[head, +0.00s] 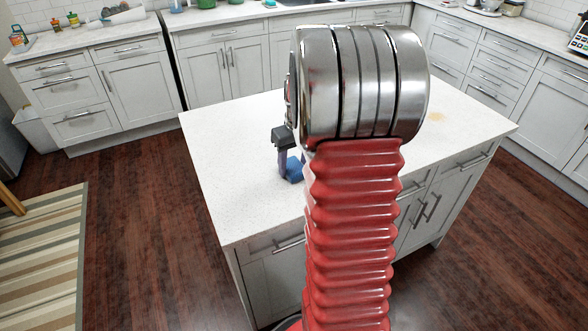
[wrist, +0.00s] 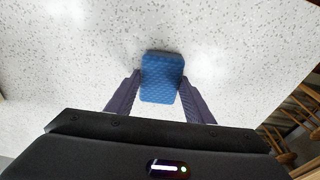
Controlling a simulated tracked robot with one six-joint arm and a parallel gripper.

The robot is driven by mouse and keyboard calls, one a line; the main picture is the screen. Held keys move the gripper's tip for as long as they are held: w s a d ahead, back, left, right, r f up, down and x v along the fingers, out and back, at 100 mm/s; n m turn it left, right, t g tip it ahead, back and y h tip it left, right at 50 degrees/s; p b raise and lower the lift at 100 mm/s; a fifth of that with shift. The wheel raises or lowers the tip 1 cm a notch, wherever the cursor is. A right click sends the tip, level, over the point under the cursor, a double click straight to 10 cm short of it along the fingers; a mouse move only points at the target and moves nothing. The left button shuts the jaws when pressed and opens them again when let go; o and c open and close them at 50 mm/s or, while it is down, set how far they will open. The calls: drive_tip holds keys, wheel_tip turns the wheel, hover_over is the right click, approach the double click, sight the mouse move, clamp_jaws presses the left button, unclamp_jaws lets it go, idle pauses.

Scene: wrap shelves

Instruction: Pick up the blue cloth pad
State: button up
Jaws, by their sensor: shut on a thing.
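The blue cloth pad (wrist: 162,78) has a quilted texture and sits between the two purple-grey fingers of my gripper (wrist: 160,92) in the wrist view. Both fingers press against its sides. In the head view the pad (head: 293,170) shows low over the white island top, partly hidden by my arm. My gripper (head: 285,165) points down there, shut on the pad. I cannot tell whether the pad still touches the surface.
Counters with jars and bottles line the back walls. A striped rug (head: 50,260) lies on the floor at left. Wooden furniture (wrist: 292,125) shows beyond the island edge.

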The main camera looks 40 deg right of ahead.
sight(294, 166)
drive_tip(key=shift+r, duration=0.1)
wheel_tip(294, 166, up, 10)
drive_tip(key=shift+r, duration=0.15)
idle(0.5)
idle(0.4)
